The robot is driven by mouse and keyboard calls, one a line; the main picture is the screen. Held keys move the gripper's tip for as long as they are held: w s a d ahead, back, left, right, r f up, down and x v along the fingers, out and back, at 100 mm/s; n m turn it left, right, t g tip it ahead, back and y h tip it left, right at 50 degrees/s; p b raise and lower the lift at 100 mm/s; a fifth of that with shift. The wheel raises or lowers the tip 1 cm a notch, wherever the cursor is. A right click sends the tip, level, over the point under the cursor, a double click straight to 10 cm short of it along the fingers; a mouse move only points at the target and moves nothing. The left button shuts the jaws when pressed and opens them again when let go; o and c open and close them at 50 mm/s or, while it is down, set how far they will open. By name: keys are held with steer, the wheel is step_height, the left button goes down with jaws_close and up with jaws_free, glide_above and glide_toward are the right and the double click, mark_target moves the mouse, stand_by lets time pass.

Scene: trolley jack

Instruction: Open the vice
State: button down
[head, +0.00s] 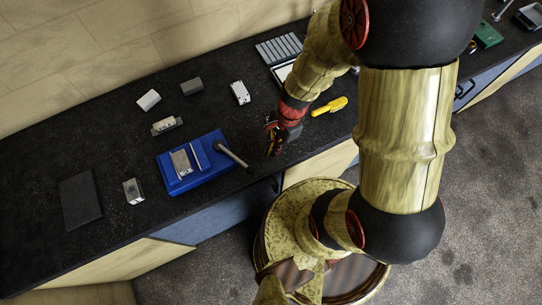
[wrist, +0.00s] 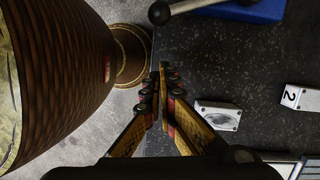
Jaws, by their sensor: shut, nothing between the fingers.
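The blue vice (head: 208,172) sits on the dark bench top, with metal jaws on its upper side. Its bar handle (head: 233,156) sticks out at the right side, toward the bench's front edge. In the wrist view, a corner of the vice (wrist: 255,11) and the ball-ended handle (wrist: 187,6) show at the top edge. My gripper (head: 271,149) is just right of the handle's end, apart from it. In the wrist view its fingers (wrist: 161,76) are together and empty, with the handle's ball beyond the tips. The vice's jaw gap is hard to judge.
A yellow tool (head: 329,106) lies right of my gripper. A metal block (head: 240,92) and several other small blocks lie behind and left of the vice. A dark plate (head: 80,199) lies at the left. A slotted tray (head: 279,49) is at the back. The bench's front edge is close.

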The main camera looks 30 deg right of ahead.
steer(key=v, duration=0.5)
steer(key=shift+d+r, duration=0.15)
steer(key=shift+r, duration=0.1)
stand_by(0.3)
